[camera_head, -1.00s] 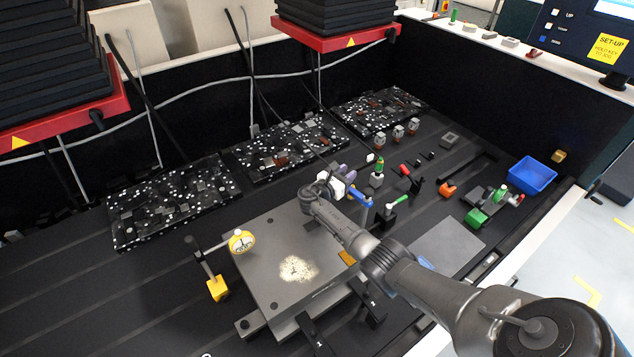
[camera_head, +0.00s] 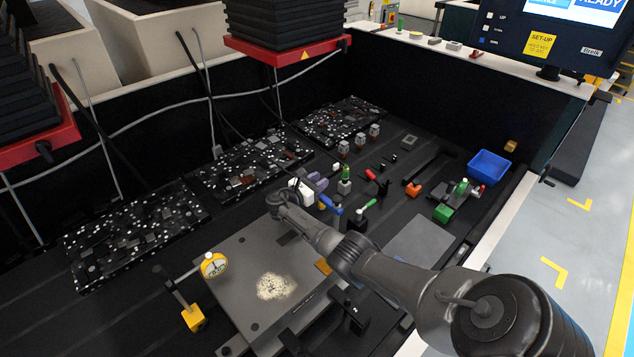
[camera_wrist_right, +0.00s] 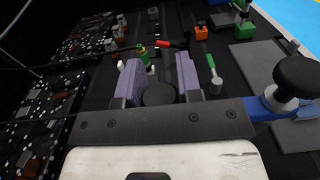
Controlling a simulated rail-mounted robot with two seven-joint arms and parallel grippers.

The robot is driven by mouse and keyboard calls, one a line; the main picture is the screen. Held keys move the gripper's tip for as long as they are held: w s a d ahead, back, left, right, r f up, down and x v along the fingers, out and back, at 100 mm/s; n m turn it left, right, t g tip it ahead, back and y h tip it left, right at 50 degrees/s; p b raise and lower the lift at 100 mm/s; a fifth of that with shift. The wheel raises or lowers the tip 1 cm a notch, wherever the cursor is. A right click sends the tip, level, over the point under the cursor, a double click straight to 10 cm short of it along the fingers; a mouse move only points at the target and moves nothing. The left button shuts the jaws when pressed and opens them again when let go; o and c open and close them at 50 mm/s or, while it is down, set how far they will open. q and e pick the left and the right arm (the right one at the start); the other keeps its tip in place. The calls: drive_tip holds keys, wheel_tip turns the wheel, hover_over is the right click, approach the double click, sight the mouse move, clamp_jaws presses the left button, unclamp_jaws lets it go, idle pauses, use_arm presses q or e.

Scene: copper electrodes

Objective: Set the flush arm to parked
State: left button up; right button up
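No part is labelled as the flush arm, so I cannot tell for sure which it is. My right gripper (camera_head: 317,181) is over the bench behind the grey plate. In the right wrist view its two purple fingers (camera_wrist_right: 158,82) stand apart, with a dark round piece (camera_wrist_right: 158,95) between or below them; contact is not clear. A blue piece (camera_wrist_right: 262,107) with a black knob (camera_wrist_right: 296,76) is close at right. My left gripper is out of view.
A green-handled piece (camera_head: 368,205) stands just right of the gripper. A dial gauge (camera_head: 213,265) stands by the grey plate (camera_head: 235,295). Speckled black trays (camera_head: 135,235) line the back. A blue bin (camera_head: 489,166) is at right. A flat grey plate (camera_head: 420,243) lies clear.

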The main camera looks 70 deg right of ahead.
drive_tip(key=o, duration=0.5)
drive_tip(key=shift+s+d, duration=0.1)
drive_tip(key=shift+d, duration=0.05)
drive_tip(key=shift+c, duration=0.2)
drive_tip(key=b+v, duration=0.1)
drive_tip(key=v, duration=1.3)
drive_tip(key=shift+b, duration=0.35)
drive_tip(key=shift+s, duration=0.1)
